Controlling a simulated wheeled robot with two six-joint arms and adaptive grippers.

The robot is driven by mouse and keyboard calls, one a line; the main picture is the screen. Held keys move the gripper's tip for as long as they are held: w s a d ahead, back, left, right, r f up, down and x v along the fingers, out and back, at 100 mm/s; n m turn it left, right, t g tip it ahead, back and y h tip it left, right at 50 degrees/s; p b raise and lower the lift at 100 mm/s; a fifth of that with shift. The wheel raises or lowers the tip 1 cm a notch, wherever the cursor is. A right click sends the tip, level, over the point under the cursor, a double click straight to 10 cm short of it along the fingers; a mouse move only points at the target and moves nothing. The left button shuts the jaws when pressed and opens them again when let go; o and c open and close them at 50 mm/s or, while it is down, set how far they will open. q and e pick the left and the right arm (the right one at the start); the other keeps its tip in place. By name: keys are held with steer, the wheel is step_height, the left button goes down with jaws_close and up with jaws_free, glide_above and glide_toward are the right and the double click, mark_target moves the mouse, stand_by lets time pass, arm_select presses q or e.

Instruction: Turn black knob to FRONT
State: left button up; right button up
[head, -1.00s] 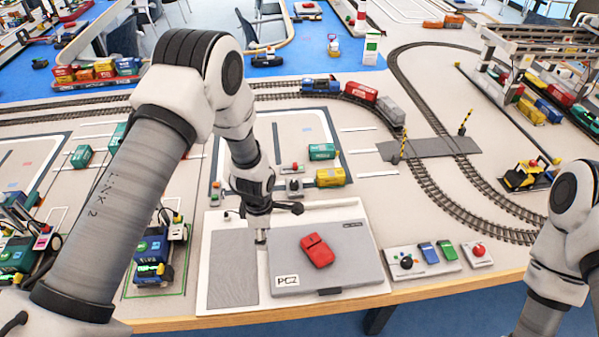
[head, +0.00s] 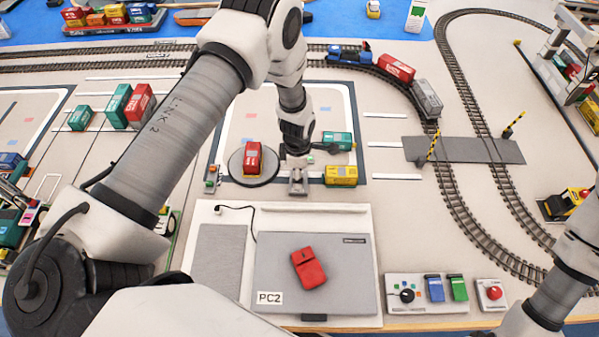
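The black knob (head: 407,296) sits on a pale control panel (head: 418,280) at the table's front edge, right of the closed laptop. Small coloured marks surround the knob; I cannot read its labels or tell where it points. My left gripper (head: 298,187) hangs over the table just behind the laptop, well to the left of and beyond the knob. Its fingers are too small to tell open from shut. My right arm enters at the lower right, and its gripper is out of view.
A blue switch (head: 434,288) and green switch (head: 458,288) sit right of the knob, then a red button (head: 494,292). A red toy car (head: 308,268) lies on the laptop (head: 345,285). A yellow container (head: 341,175) stands beside my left gripper. Rails (head: 455,200) curve behind the panel.

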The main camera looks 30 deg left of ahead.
arm_select(q)
steer(key=f, duration=0.3)
steer(key=shift+w, duration=0.4)
steer(key=shift+w+f, duration=0.2)
steer(key=shift+f, duration=0.05)
steer(key=shift+s+r, duration=0.1)
steer(key=shift+s, duration=0.05)
steer(key=shift+s+r, duration=0.1)
steer(key=shift+s, duration=0.05)
steer(key=c, duration=0.6)
jaws_close()
arm_select(e)
steer(key=shift+w+r, duration=0.2)
steer(key=shift+w, duration=0.15)
